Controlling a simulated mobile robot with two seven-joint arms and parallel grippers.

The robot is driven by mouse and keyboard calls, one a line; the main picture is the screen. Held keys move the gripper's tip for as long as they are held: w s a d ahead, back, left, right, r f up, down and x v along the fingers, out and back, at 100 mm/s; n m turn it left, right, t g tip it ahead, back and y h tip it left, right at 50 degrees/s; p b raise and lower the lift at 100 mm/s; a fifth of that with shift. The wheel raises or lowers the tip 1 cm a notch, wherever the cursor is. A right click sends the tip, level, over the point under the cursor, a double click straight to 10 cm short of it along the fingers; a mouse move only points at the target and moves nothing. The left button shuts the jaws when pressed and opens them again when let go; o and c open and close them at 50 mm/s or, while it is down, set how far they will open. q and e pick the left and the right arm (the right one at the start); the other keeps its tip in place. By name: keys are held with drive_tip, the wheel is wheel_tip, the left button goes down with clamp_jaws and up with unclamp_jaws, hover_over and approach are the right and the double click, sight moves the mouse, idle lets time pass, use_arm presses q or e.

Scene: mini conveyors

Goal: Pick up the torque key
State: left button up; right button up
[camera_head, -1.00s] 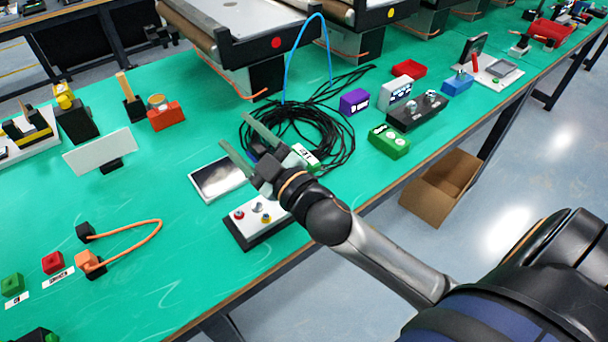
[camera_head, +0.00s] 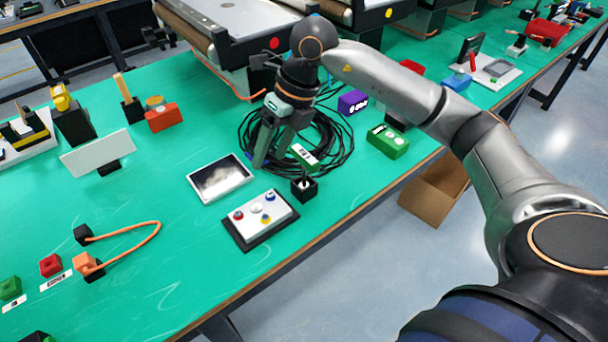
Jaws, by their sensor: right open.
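My right gripper (camera_head: 273,158) points down over the coiled black cable on the green table, its two grey fingers apart with nothing seen between them. I cannot tell for sure which thing is the torque key. A small black block (camera_head: 304,188) with a small dark piece standing in its top is just right of and nearer than the fingertips; it may hold the key. The gripper does not touch this block. A green-and-white block (camera_head: 305,157) lies by the coil, right of the fingers. My left gripper is not in view.
A white panel with buttons (camera_head: 261,218) and a flat tablet (camera_head: 221,178) lie close to the gripper. Purple (camera_head: 352,102) and green (camera_head: 388,141) boxes stand to the right. Conveyors line the back.

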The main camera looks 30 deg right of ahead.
sight(303, 164)
drive_tip(key=d+h, duration=0.1)
drive_tip(key=d, duration=0.1)
drive_tip(key=d+r+m+h, duration=0.1)
drive_tip(key=d, duration=0.2)
drive_tip(key=d+h, duration=0.1)
drive_tip(key=d, duration=0.2)
drive_tip(key=shift+d+r+m, duration=0.2)
drive_tip(key=shift+r+m, duration=0.1)
drive_tip(key=shift+r, duration=0.1)
drive_tip(key=shift+d+f+h, duration=0.15)
drive_tip(key=shift+f+h, duration=0.15)
drive_tip(key=shift+f, duration=0.05)
drive_tip(key=f, duration=0.5)
drive_tip(key=shift+w+f, duration=0.25)
drive_tip(key=shift+w, duration=0.15)
drive_tip(key=shift+w+a+f+p, duration=0.1)
drive_tip(key=shift+w+f+p, duration=0.1)
drive_tip(key=shift+f, duration=0.8)
drive_tip(key=shift+w+a+f+p, duration=0.1)
drive_tip(key=shift+w+f, duration=0.15)
drive_tip(key=shift+f, duration=0.75)
drive_tip(key=shift+w+a+f+p, duration=0.1)
drive_tip(key=shift+w+f, duration=0.1)
drive_tip(key=shift+f, duration=0.8)
drive_tip(key=shift+c, duration=0.3)
drive_tip(key=shift+d, duration=0.1)
clamp_jaws()
